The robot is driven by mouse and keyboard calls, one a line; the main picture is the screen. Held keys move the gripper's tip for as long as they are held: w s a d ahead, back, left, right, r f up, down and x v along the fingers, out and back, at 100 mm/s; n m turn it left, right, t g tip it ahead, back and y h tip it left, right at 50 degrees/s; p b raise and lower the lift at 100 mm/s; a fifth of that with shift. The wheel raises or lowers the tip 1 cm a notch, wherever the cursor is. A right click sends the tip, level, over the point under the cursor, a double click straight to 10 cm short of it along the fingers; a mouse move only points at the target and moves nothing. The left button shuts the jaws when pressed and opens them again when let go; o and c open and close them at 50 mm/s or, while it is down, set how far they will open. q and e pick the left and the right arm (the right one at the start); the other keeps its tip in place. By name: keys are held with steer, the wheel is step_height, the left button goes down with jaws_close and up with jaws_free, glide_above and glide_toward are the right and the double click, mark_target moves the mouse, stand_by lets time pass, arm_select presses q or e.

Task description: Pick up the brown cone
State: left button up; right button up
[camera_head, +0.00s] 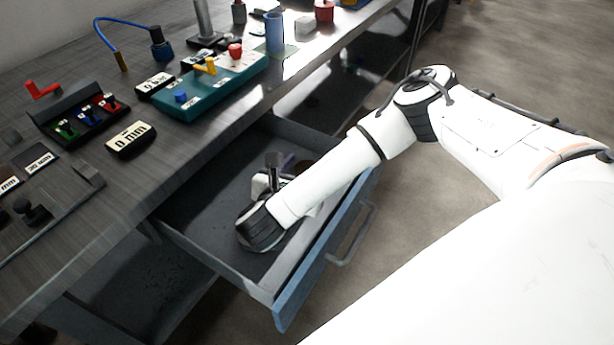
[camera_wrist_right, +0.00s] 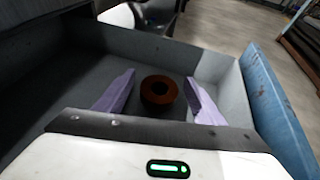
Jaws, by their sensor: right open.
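The brown cone (camera_wrist_right: 159,91) lies in the open drawer in the right wrist view. From above it looks like a round brown ring with a dark hole in its middle. My right gripper (camera_wrist_right: 160,79) is open, with one purple finger on each side of the cone and a gap on both sides. Nothing is held. In the head view my right arm reaches down into the drawer, and the right gripper (camera_head: 287,165) is partly hidden by its own wrist. I cannot make out the cone clearly there. My left gripper is not in view.
The blue-fronted drawer (camera_head: 325,250) is pulled out from under the grey workbench (camera_head: 190,150), its walls around my right gripper. On the bench stand a teal block (camera_head: 215,85), a black holder (camera_head: 80,112) and several small parts. The drawer floor left of my wrist is bare.

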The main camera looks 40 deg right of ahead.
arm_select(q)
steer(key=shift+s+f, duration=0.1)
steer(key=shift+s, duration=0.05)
arm_select(e)
steer(key=c, duration=1.3)
steer(key=shift+c, duration=0.2)
